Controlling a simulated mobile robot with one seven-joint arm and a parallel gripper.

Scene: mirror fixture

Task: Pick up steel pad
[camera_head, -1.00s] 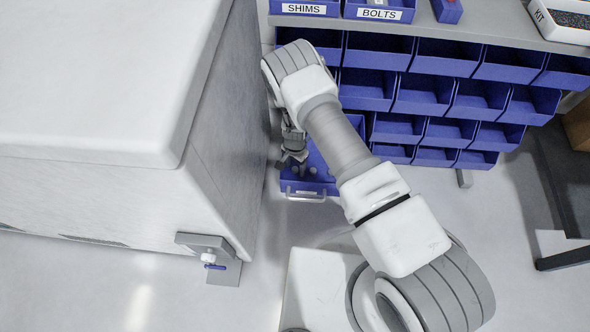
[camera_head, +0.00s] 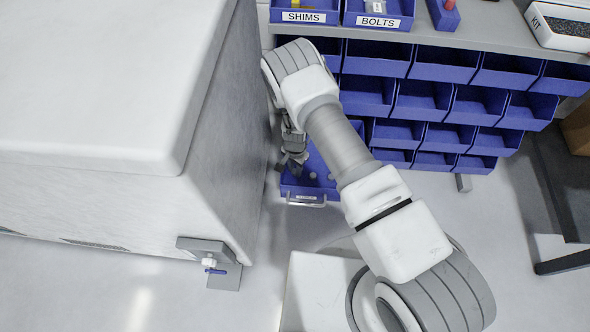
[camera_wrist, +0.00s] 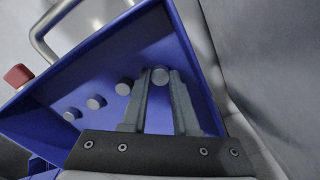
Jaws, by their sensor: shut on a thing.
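Several small round grey steel pads sit in a row in a blue tray (camera_wrist: 185,55). In the wrist view, one steel pad (camera_wrist: 161,75) is between the fingertips of my gripper (camera_wrist: 160,78), which is shut on it. The other pads (camera_wrist: 124,87) lie to the left, apart from the fingers. In the head view, my gripper (camera_head: 294,168) is low over the left part of the blue tray (camera_head: 325,190), and the held pad is hidden there. Whether the held pad is clear of the tray floor I cannot tell.
A large white cabinet (camera_head: 225,120) stands close on the left of my gripper. Blue bins (camera_head: 425,95) fill the rack behind, under a shelf with bins labelled SHIMS and BOLTS. The tray has a metal handle (camera_head: 306,201) in front. A red piece (camera_wrist: 18,75) shows beside the tray.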

